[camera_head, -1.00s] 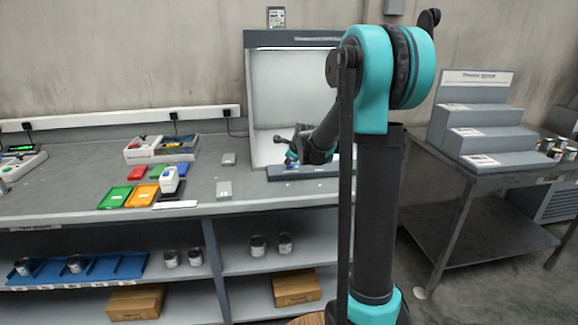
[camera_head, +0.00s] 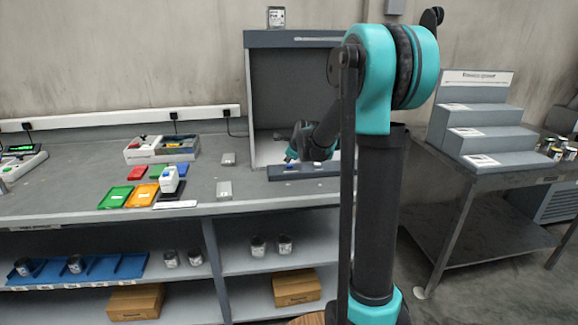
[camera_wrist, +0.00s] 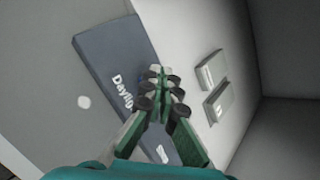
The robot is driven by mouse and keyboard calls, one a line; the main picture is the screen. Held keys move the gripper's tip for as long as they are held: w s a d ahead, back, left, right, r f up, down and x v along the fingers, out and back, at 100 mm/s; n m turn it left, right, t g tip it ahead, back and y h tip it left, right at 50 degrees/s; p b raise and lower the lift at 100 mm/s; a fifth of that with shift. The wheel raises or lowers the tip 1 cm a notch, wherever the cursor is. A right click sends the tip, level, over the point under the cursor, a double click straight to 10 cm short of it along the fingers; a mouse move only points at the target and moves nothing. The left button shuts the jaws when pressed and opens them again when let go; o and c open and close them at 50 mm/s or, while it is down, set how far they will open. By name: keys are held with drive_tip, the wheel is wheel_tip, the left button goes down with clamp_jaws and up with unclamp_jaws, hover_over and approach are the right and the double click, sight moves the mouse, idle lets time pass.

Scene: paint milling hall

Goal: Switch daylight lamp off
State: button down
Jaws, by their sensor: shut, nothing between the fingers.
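The daylight lamp booth (camera_head: 278,90) is a grey box open at the front, against the back wall. Its inside is dark grey in the head view. A dark slate panel (camera_head: 325,171) runs along its front edge. In the wrist view the panel (camera_wrist: 108,50) carries white lettering that starts "Dayli", the rest hidden behind my fingers. My gripper (camera_wrist: 160,78) is shut and empty, its fingertips over the panel. The switch is hidden by the fingers, and I cannot tell whether they touch it. In the head view my forearm hides the booth's right part.
Two pale grey blocks (camera_wrist: 217,100) lie inside the booth, beside my fingers. A stepped stand (camera_head: 485,135) is on the right table.

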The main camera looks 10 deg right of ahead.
sight(289, 169)
drive_tip(key=shift+r, duration=0.1)
drive_tip(key=shift+r, duration=2.9)
drive_tip(key=shift+s+r, duration=0.1)
drive_tip(key=a+r+v, duration=0.1)
drive_tip(key=v, duration=0.7)
drive_tip(key=shift+w, duration=0.35)
